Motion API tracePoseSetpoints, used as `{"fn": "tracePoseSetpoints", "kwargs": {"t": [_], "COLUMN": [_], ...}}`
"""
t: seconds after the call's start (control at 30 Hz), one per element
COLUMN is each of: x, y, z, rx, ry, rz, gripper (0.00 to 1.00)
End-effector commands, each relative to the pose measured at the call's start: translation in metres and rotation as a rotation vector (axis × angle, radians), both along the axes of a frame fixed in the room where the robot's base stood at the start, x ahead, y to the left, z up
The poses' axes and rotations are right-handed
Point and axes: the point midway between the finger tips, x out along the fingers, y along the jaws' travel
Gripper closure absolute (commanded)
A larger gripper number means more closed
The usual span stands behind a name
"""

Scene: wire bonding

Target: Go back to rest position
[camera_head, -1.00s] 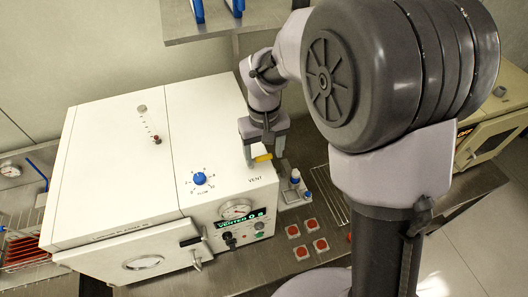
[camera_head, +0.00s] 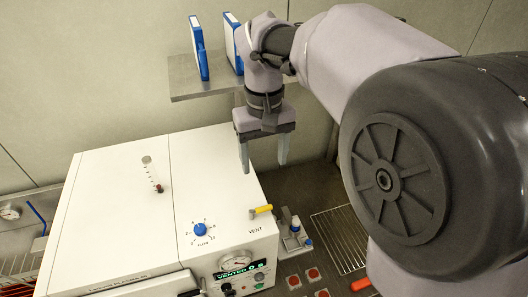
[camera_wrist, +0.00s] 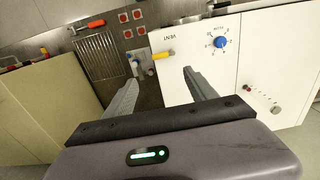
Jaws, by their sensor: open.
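My gripper (camera_head: 264,160) is open and empty. In the head view it points down above the right rear part of the white plasma machine (camera_head: 112,212). In the wrist view my gripper (camera_wrist: 160,90) shows two spread fingers with nothing between them. The yellow vent lever (camera_head: 262,210) is on top of the machine near its right edge, beside the VENT label, and is apart from the fingers. The vent lever also shows in the wrist view (camera_wrist: 163,56). The blue flow knob (camera_head: 200,230) sits to its left.
A wall shelf (camera_head: 190,83) with blue-and-white binders (camera_head: 199,48) is behind my wrist. Red square pads (camera_head: 313,273), a small blue-capped fixture (camera_head: 294,228) and a metal grille (camera_head: 335,232) are on the bench right of the machine. A red-handled tool (camera_head: 360,284) lies nearby.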

Motion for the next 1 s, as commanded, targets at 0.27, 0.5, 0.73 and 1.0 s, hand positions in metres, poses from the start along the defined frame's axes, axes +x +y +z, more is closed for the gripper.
{"fn": "tracePoseSetpoints", "kwargs": {"t": [0.27,0.5,0.73,1.0], "x": [0.0,-0.007,-0.086,-0.173], "y": [0.0,-0.005,-0.05,-0.078], "z": [0.001,-0.013,-0.135,-0.289], "rx": [0.0,0.011,0.141,0.302], "ry": [0.0,-0.015,-0.186,-0.388], "rz": [0.0,-0.021,-0.267,-0.583], "gripper": [0.35,0.35,0.35,0.35]}}
